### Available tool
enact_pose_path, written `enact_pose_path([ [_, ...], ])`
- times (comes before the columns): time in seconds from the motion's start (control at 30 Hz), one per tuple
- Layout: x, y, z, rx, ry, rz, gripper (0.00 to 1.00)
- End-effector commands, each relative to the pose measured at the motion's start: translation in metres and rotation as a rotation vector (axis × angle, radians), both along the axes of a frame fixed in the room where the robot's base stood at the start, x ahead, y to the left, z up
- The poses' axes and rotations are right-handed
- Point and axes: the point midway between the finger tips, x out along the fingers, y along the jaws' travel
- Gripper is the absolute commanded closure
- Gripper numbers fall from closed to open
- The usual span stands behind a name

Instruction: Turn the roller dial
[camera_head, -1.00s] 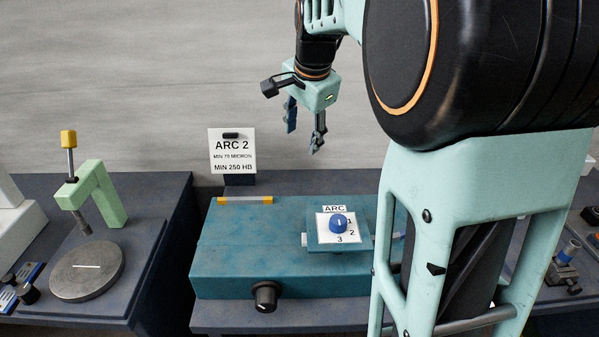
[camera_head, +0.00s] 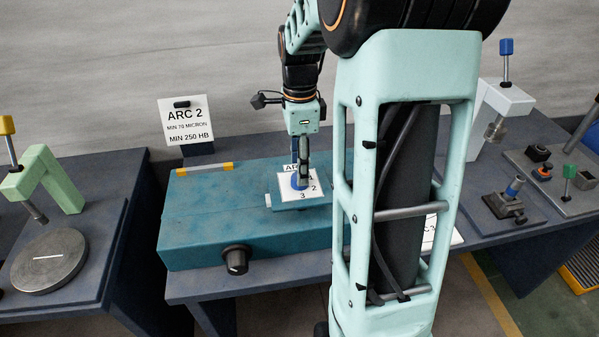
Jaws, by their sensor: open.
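A blue dial (camera_head: 297,182) sits on a white plate (camera_head: 312,194) marked ARC with the numbers 1, 2 and 3, on top of the teal section bender (camera_head: 200,215). A black knob (camera_head: 236,260) is on the bender's front face. My gripper (camera_head: 300,176) points down over the blue dial, with its open fingers at or just above it. The fingers cover part of the dial and the plate's markings. I cannot tell whether they touch the dial, nor which way its pointer faces.
A sign reading ARC 2, MIN 70 MICRON, MIN 250 HB (camera_head: 187,119) stands behind the bender. A green press stand (camera_head: 50,180) with a round plate (camera_head: 48,262) is at left. A white press (camera_head: 505,100) and small fixtures (camera_head: 510,200) are at right.

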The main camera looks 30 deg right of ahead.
Motion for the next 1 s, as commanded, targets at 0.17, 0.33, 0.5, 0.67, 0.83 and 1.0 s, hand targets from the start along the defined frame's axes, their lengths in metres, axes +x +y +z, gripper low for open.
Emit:
enact_pose_path([
  [0.17,0.000,0.000,-0.022,0.001,0.001,0.000,0.52],
  [0.33,0.000,0.000,-0.030,0.001,0.000,0.000,0.52],
  [0.5,0.000,0.000,-0.030,0.001,-0.001,0.000,0.52],
  [0.67,0.000,0.000,-0.030,0.001,-0.001,0.001,0.63],
  [0.83,0.000,0.000,-0.030,0.001,-0.001,0.001,0.82],
  [1.0,0.000,0.000,-0.030,0.001,-0.001,0.001,0.94],
])
